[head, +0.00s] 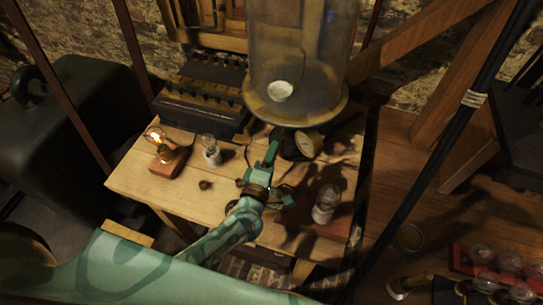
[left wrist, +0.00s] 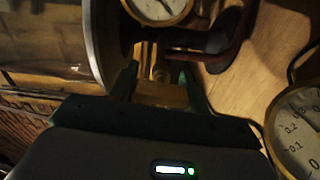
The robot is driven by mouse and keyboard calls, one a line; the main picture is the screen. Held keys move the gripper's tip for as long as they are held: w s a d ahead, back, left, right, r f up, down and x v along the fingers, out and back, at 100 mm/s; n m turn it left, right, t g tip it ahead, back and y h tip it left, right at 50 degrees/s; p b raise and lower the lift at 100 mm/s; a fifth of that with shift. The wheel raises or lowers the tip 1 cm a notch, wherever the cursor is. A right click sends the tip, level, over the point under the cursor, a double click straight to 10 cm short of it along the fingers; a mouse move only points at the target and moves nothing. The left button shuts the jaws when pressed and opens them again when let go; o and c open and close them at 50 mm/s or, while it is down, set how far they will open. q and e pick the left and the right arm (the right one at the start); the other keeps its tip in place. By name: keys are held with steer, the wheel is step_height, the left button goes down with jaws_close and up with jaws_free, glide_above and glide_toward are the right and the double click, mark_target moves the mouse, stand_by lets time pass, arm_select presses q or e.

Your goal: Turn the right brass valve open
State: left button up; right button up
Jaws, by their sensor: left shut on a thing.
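My left gripper (head: 271,153) reaches over the wooden table to just below the front of the glass bell jar (head: 300,50), left of a round dial gauge (head: 309,144). In the left wrist view its two dark fingers (left wrist: 160,82) are shut on a brass valve part (left wrist: 161,95), beneath a white-faced gauge (left wrist: 158,8). In the head view the valve is hidden by the gripper and shadow. I cannot tell how far it is turned. My right gripper does not show.
On the table (head: 130,182) stand a lit bulb on a wooden block (head: 166,165), a small bulb (head: 211,150) and a glass jar (head: 326,203). A dark ribbed apparatus (head: 205,105) is at the back. A second gauge (left wrist: 302,128) is close at the right in the wrist view.

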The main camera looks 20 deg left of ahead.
arm_select(q)
steer(key=shift+n, duration=0.6)
steer(key=o, duration=1)
steer(key=s, duration=1.6)
steer(key=shift+s+a, duration=0.15)
steer(key=shift+a, duration=0.15)
